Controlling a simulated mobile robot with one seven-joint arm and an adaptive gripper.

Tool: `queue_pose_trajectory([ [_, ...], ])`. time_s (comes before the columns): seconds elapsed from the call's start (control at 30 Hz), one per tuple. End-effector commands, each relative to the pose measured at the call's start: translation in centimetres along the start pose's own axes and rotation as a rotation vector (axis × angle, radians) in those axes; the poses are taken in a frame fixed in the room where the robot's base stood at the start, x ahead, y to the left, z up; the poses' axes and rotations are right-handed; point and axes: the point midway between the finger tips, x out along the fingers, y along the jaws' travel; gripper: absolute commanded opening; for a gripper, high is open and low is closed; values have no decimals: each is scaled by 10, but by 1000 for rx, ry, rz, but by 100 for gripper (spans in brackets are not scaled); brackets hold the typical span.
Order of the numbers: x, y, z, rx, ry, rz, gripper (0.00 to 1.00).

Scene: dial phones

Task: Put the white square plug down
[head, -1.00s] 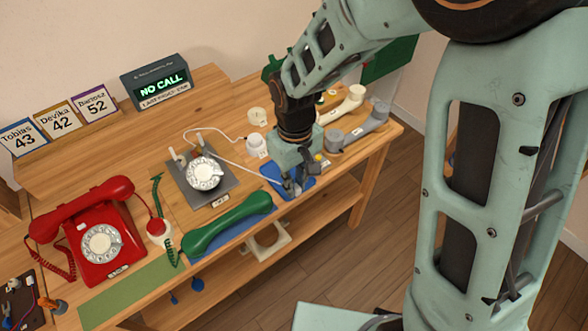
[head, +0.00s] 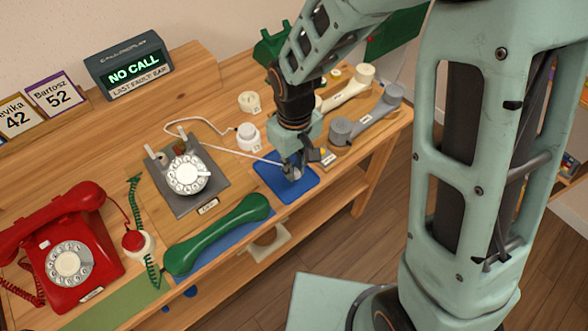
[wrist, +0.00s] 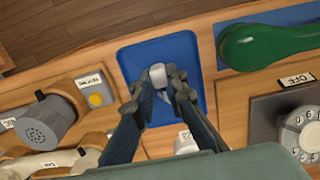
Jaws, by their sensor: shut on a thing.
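The white plug (wrist: 157,76) shows between the fingertips of my gripper (wrist: 162,90) in the wrist view. The gripper is shut on it, over the blue tray (wrist: 134,62). In the head view my gripper (head: 292,172) is low over the same blue tray (head: 300,190), and its fingers hide most of the plug. I cannot tell whether the plug touches the tray. A pale cord (head: 235,154) runs from the grey dial phone (head: 208,195) toward the gripper.
A green handset (head: 222,232) lies left of the tray, and a red phone (head: 85,250) stands farther left. A white round piece (head: 248,137) stands behind the tray. Grey (head: 368,122) and cream (head: 345,90) handsets lie to the right. The table's front edge is close.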

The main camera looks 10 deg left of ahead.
Motion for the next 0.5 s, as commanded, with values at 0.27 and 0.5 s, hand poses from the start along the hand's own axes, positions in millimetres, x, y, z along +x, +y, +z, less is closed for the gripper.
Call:
queue_pose_trajectory([
  [0.27,28,-2,4,-2,-1,0,0],
  [0.5,28,-2,4,-2,-1,0,0],
])
